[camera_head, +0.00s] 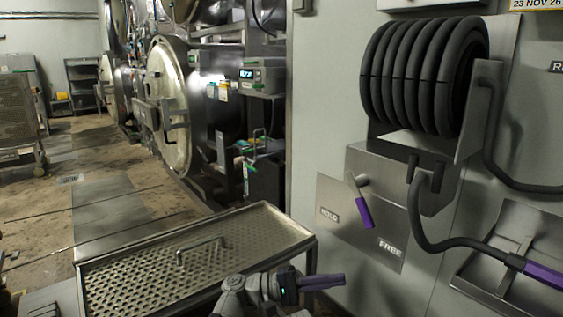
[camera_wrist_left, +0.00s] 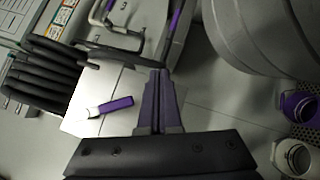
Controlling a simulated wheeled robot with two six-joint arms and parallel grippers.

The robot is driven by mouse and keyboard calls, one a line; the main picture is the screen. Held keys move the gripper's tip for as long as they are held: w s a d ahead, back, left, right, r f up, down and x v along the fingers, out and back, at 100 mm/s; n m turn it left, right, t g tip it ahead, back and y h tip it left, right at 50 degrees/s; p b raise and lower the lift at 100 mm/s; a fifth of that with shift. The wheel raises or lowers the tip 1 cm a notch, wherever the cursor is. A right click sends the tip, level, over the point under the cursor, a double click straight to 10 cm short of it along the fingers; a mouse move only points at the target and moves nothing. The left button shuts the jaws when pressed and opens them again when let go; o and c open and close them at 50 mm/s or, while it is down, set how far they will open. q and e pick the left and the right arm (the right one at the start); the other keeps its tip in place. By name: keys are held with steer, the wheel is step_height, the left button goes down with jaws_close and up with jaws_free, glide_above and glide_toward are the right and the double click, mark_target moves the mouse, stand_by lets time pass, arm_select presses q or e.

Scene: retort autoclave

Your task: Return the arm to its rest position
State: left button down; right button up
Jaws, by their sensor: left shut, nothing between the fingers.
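My left gripper (camera_head: 322,282) is low in the middle of the head view, with purple fingers pointing right. In the left wrist view its fingers (camera_wrist_left: 158,100) are pressed together with nothing between them. It is apart from the wall panel and the lever. The purple-handled lever (camera_head: 364,211) hangs from its pivot, tilted down and right toward the FREE label; it also shows in the left wrist view (camera_wrist_left: 116,105). My right gripper is in neither view.
A black hose reel (camera_head: 415,75) is on the wall, its hose ending at a purple-handled nozzle (camera_head: 541,273) in a metal holder at right. A perforated metal tray table (camera_head: 140,288) stands close to the left gripper. The round-doored autoclave (camera_head: 170,105) is behind. Open floor lies at left.

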arm_select(q)
steer(key=s+a+f+m+t+y, duration=0.1)
steer(key=a+f+y, duration=0.35)
steer(key=f, duration=0.45)
steer(key=s+a+f+m+y, duration=0.1)
steer(key=a+f+y, duration=0.3)
steer(key=f, duration=0.5)
steer(key=s+a+f+m+y, duration=0.1)
steer(key=a+f+y, duration=0.4)
steer(key=a, duration=0.4)
steer(key=s+a+f+m+y, duration=0.1)
steer(key=a+f+y, duration=0.2)
steer(key=a+y, duration=0.55)
steer(key=s+d+m, duration=0.3)
steer(key=s+d, duration=0.3)
steer(key=d, duration=0.3)
step_height(320, 180, up, 27)
steer(key=p, duration=2.6)
steer(key=shift+w+a+f+h+p, duration=0.15)
steer(key=shift+w+f+h+p, duration=0.1)
steer(key=shift+h+p, duration=0.1)
